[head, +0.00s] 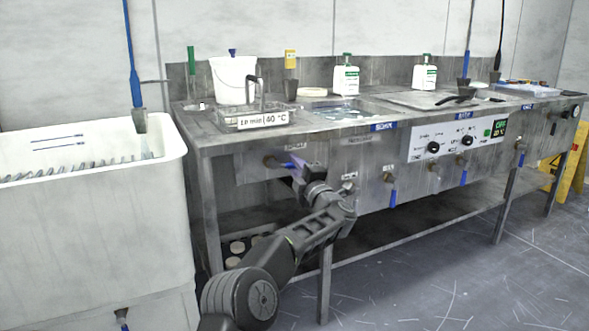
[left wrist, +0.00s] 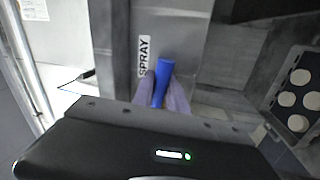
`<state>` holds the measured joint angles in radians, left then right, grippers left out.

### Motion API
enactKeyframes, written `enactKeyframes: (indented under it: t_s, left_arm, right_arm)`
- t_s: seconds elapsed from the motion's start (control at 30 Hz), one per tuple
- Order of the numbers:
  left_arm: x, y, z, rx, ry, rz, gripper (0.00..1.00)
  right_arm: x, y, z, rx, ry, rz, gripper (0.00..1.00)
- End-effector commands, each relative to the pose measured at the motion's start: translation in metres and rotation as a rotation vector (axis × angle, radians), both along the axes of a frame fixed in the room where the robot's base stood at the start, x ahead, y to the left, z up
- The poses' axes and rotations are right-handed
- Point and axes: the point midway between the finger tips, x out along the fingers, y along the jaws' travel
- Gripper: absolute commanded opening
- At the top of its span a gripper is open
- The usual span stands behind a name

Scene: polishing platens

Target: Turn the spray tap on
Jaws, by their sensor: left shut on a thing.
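My left gripper is shut on this blue lever. In the head view the gripper hides most of the lever. My right gripper is in neither view.
A white tub (head: 90,200) stands close on the left. Another blue-handled tap (head: 392,195) hangs further right on the panel. A bench leg and low shelf lie behind my arm. A tray with round discs (left wrist: 300,95) shows in the left wrist view.

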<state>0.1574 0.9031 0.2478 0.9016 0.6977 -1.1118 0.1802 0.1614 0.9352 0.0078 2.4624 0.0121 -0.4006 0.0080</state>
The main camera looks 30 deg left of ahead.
Motion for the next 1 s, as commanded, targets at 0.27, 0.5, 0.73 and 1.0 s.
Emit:
enactKeyframes:
  t_s: [0.27,0.5,0.73,1.0]
  left_arm:
    - [0.0005,-0.0004,0.0006,-0.005,-0.006,-0.002,0.0]
    - [0.0003,-0.0003,0.0007,-0.003,-0.005,-0.001,0.27]
    - [0.0001,0.0,0.0006,-0.003,-0.005,0.0,0.4]
    - [-0.0009,-0.0017,0.0005,-0.003,-0.005,-0.001,0.4]
  right_arm:
    - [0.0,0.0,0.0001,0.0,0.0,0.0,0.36]
    - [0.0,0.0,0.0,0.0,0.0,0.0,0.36]
    - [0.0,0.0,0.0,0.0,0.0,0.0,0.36]
    - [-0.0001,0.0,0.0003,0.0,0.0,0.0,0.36]
